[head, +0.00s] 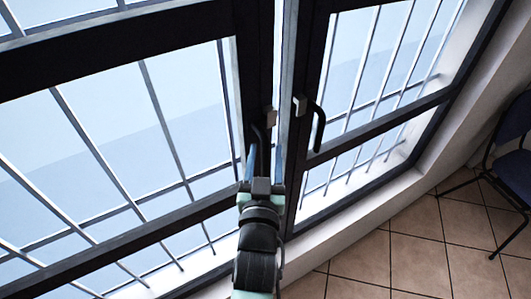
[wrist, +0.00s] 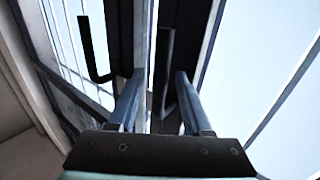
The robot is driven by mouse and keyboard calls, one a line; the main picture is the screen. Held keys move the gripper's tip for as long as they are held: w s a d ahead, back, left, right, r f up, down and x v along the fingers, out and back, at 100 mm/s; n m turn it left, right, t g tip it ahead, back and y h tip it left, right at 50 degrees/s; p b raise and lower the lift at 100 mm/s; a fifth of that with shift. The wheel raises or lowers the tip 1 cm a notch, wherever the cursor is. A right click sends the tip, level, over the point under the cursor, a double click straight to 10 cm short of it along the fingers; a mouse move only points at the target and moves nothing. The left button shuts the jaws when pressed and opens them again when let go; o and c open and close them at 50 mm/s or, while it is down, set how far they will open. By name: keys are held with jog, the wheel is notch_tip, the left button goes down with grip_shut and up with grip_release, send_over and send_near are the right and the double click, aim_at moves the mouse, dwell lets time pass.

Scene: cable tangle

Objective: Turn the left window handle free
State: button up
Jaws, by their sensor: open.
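The left window handle (head: 261,136) is a dark lever with a small silver base on the dark frame of the left window. In the wrist view, a dark bar that appears to be this handle (wrist: 165,70) lies between my finger tips. My gripper (head: 264,156) is open, with its blue fingers (wrist: 159,74) on either side of the handle. I cannot tell whether either finger touches it. The lower part of the handle is partly hidden by my gripper in the head view.
The right window's dark handle (head: 318,126) is close by on the right; it also shows in the wrist view (wrist: 88,50). Barred panes lie on both sides. A dark blue chair (head: 514,140) stands on the tiled floor (head: 420,255) at right.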

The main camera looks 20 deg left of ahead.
jog(key=shift+c, duration=0.2)
grip_shut()
dwell(1.2)
